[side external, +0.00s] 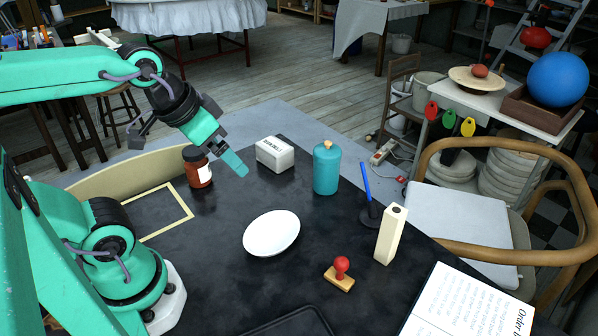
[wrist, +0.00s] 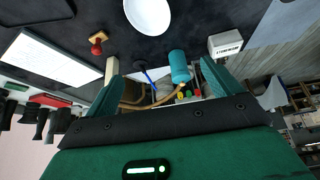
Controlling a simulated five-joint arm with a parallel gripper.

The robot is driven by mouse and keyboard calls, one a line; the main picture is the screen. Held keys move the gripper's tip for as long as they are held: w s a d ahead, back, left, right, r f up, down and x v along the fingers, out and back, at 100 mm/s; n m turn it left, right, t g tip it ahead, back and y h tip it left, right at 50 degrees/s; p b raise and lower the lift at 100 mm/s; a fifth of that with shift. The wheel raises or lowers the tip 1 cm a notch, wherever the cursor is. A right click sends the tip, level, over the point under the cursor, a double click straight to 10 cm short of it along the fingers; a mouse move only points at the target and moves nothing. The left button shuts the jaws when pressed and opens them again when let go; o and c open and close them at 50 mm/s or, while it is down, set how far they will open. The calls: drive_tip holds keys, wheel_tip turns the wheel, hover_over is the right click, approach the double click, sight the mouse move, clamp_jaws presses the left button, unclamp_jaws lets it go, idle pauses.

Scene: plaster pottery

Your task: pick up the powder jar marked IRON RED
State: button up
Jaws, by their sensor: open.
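A small jar (side external: 199,172) with red-brown contents, a black lid and a white label stands upright on the dark table in the side view. The label's writing is too small to read. The wrist view does not show this jar. My gripper (side external: 234,162) is in the air to the right of the jar, apart from it, pointing down to the right. Its jaws also show in the wrist view (wrist: 161,80), spread apart with nothing held between them.
A white lettered block (side external: 275,155) and a teal bottle (side external: 326,168) stand right of the jar. A cream frame (side external: 158,229) lies left of it. A white plate (side external: 271,234), red-knobbed stamp (side external: 341,272), cream upright block (side external: 390,236) and open book (side external: 465,305) are nearer. Bare table lies between jar and plate.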

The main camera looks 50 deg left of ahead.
drive_tip(key=shift+w+a, duration=0.1)
drive_tip(key=m+g, duration=0.3)
drive_tip(key=g, duration=0.2)
hover_over(193, 150)
drive_tip(key=f, duration=1)
drive_tip(key=shift+w+d+f, duration=0.1)
drive_tip(key=shift+d+f, duration=0.2)
drive_tip(key=shift+f, duration=0.1)
drive_tip(key=shift+a+f+g, duration=0.2)
drive_tip(key=shift+a+g, duration=0.1)
drive_tip(key=shift+f, duration=0.1)
drive_tip(key=shift+f, duration=1.2)
drive_tip(key=shift+f, duration=0.15)
drive_tip(key=shift+f, duration=2.45)
